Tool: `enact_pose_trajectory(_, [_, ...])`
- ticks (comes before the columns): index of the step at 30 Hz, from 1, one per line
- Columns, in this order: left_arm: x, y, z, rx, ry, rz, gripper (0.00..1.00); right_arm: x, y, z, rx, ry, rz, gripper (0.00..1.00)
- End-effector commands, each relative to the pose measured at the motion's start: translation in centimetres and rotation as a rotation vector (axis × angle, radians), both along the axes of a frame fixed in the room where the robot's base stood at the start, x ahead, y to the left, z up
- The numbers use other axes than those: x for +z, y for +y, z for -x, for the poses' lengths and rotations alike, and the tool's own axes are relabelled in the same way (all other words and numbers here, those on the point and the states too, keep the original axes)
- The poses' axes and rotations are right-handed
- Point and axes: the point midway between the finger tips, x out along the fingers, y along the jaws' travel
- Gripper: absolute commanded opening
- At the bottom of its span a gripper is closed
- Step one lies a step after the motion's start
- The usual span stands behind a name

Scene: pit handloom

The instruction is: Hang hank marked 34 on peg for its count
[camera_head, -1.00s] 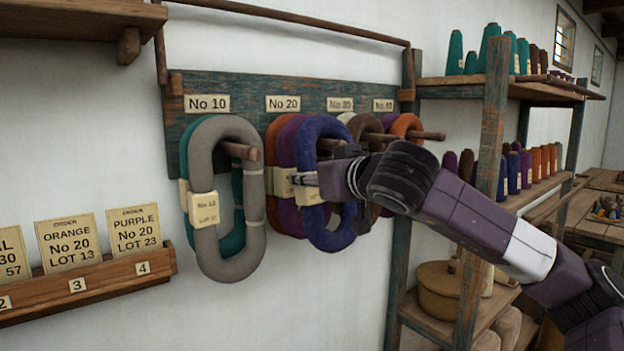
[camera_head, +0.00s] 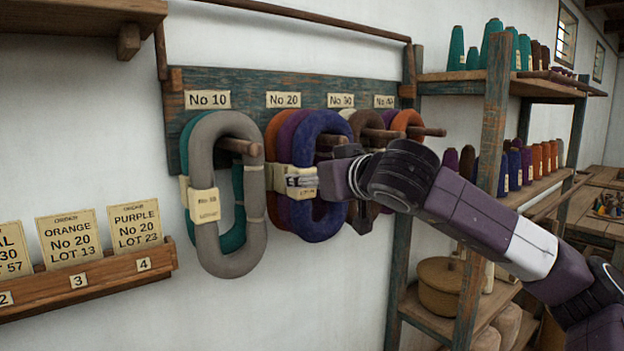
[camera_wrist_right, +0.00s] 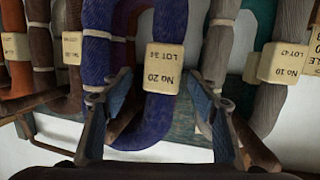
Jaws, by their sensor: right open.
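The blue hank (camera_head: 320,226) hangs on the No 20 peg (camera_head: 337,140), in front of a purple hank (camera_head: 284,205) and an orange hank (camera_head: 273,150). Its tag reads No 20 in the right wrist view (camera_wrist_right: 165,68); the lot number there looks like 34 but is upside down and small. My right gripper (camera_head: 301,182) is at the tag's height, at the blue hank's near side. In the right wrist view my right gripper (camera_wrist_right: 160,103) is open, its fingers apart with part of the blue hank between them in the picture. My left gripper is out of view.
A grey hank (camera_head: 229,261) and a teal hank (camera_head: 235,237) hang on the No 10 peg (camera_head: 240,146), close left of my gripper. Brown and orange hanks hang to the right. A card rack (camera_head: 110,281) is at left; a shelf (camera_head: 432,330) of cones stands at right.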

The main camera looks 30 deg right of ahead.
Motion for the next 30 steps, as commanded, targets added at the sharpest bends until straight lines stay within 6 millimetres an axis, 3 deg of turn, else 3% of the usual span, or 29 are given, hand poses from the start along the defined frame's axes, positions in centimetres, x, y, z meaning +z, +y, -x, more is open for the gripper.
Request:
enact_pose_trajectory(5, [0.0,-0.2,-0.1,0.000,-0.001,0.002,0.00,0.7,0.3,2.6,0.001,-0.005,0.003,0.54])
enact_pose_trajectory(12, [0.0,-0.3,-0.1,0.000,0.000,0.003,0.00,1.7,0.9,7.6,0.000,-0.004,0.001,0.54])
enact_pose_trajectory(18, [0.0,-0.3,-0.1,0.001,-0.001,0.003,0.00,2.3,1.3,10.4,0.000,-0.001,0.000,0.54])
enact_pose_trajectory(30, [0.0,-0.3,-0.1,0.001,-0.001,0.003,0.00,2.4,1.5,11.4,0.000,0.001,0.001,0.54])
